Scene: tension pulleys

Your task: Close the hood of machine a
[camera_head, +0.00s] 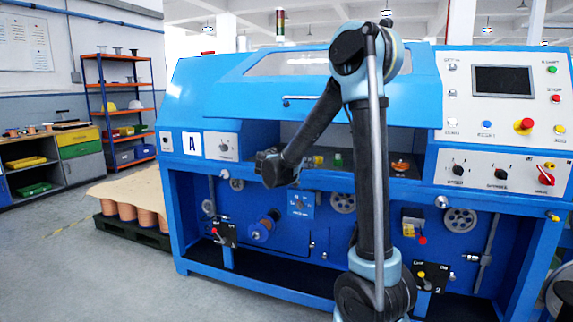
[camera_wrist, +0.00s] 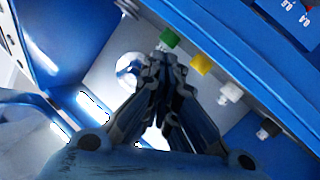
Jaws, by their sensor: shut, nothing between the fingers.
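Machine a (camera_head: 192,143), a large blue machine with a white "A" sign, fills the middle of the head view. Its blue hood (camera_head: 235,88) has a window and a light bar handle (camera_head: 300,98) along its lower front. The hood is raised, with a dark opening below it. My gripper (camera_wrist: 160,62) has its fingers together in the wrist view, with nothing between them. Its tips are near a green knob (camera_wrist: 170,38) inside the machine; whether they touch it I cannot tell. In the head view my wrist is at the front of the opening, below the handle, and hides the fingers.
Beside the green knob are a yellow knob (camera_wrist: 201,64), a white knob (camera_wrist: 230,92) and a black knob (camera_wrist: 268,128). A control panel (camera_head: 503,112) is at the right. A pallet (camera_head: 132,232) with copper-coloured spools stands left of the machine. The floor (camera_head: 90,270) in front is clear.

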